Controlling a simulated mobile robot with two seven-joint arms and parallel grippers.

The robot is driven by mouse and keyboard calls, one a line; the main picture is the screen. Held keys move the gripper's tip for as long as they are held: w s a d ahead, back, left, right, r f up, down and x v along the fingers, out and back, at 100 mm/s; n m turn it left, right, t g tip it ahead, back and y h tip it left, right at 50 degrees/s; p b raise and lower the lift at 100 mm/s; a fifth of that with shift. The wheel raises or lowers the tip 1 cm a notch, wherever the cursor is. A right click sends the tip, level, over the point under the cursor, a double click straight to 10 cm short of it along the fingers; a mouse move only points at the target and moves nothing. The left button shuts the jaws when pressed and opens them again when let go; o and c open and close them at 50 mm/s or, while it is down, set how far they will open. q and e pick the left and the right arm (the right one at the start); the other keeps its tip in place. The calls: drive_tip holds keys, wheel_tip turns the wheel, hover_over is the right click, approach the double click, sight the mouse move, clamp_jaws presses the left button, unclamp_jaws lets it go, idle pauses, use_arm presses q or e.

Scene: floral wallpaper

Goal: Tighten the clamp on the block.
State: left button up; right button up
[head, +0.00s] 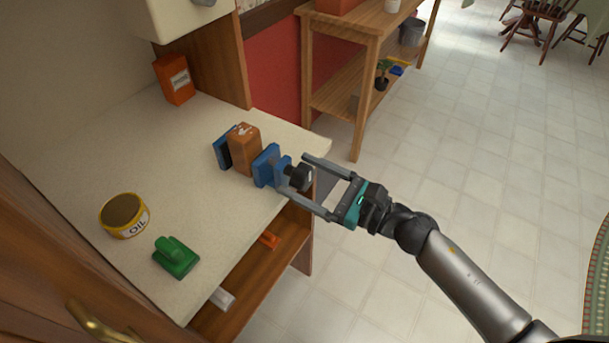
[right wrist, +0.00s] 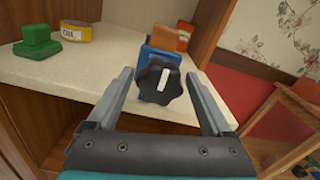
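A blue clamp (head: 270,165) stands on the counter near its right edge, with the orange-brown block (head: 244,148) between its two blue jaws. In the right wrist view, the clamp (right wrist: 165,62) shows behind its black lobed knob (right wrist: 157,82), which has a white bar mark standing near upright. The knob (head: 299,177) faces my right gripper. My right gripper (head: 313,184) is open, its fingers on either side of the knob, with visible gaps in the right wrist view (right wrist: 158,88). I cannot tell whether a finger touches the knob. My left gripper is not in view.
The counter (head: 90,150) also holds a yellow oil tin (head: 125,216), a green object (head: 176,257) and an orange box (head: 174,79). An open shelf (head: 262,262) lies below. A wooden rack (head: 347,60) stands beyond.

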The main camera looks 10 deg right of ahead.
drive_tip(key=c, duration=1.2)
drive_tip(key=shift+m, duration=0.3)
